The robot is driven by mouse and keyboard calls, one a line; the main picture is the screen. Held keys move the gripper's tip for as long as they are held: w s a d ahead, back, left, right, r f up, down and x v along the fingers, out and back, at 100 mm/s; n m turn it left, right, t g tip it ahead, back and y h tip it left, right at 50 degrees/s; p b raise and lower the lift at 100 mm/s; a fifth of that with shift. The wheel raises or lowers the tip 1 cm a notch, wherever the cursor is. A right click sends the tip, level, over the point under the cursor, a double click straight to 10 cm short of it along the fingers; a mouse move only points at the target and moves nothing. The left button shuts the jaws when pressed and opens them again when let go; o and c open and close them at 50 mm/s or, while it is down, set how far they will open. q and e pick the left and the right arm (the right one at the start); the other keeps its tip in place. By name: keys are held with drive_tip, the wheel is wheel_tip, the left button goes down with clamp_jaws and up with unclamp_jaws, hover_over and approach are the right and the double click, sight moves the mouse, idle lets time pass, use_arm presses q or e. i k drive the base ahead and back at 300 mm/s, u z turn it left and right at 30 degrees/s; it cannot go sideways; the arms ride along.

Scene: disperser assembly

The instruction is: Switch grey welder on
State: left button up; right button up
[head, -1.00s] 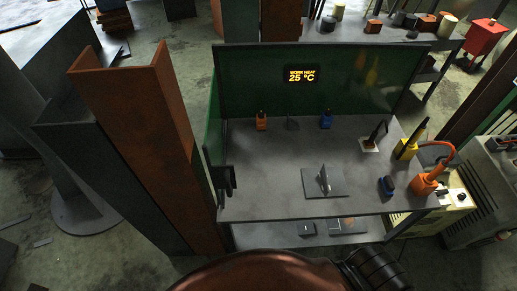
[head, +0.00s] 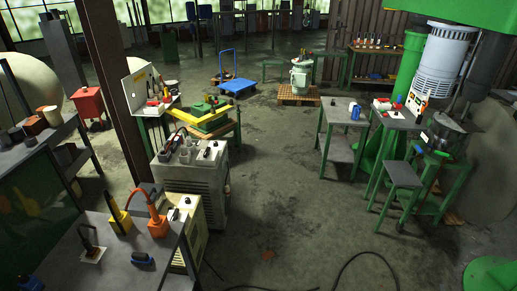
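The grey welder (head: 208,197) is a large box standing on the floor left of the middle, just beyond the work table. Its top face carries several knobs or sockets and a small dark part that may be a switch (head: 207,152); its position is too small to tell. A cream-coloured unit (head: 190,232) stands nearer, between the grey welder and the table. Neither of my grippers shows in this view.
The work table (head: 105,272) at the lower left carries a yellow holder (head: 119,222), an orange holder (head: 158,227) with a cable, and a blue-and-black block (head: 142,259). A brown post (head: 112,90) rises behind. Open floor (head: 290,190) lies right of the welder; a cable (head: 350,262) crosses it.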

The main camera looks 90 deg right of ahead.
sight(206, 153)
drive_tip(key=z, duration=2.85)
drive_tip(key=k, duration=0.45)
drive_tip(key=z, duration=0.8)
drive_tip(key=i, duration=2.7)
drive_tip(key=u, duration=0.3)
drive_tip(key=i, duration=1.8)
drive_tip(key=u, duration=1.35)
drive_tip(key=i, duration=0.95)
drive_tip(key=u, duration=1.55)
drive_tip(key=i, duration=0.6)
drive_tip(key=u, duration=0.35)
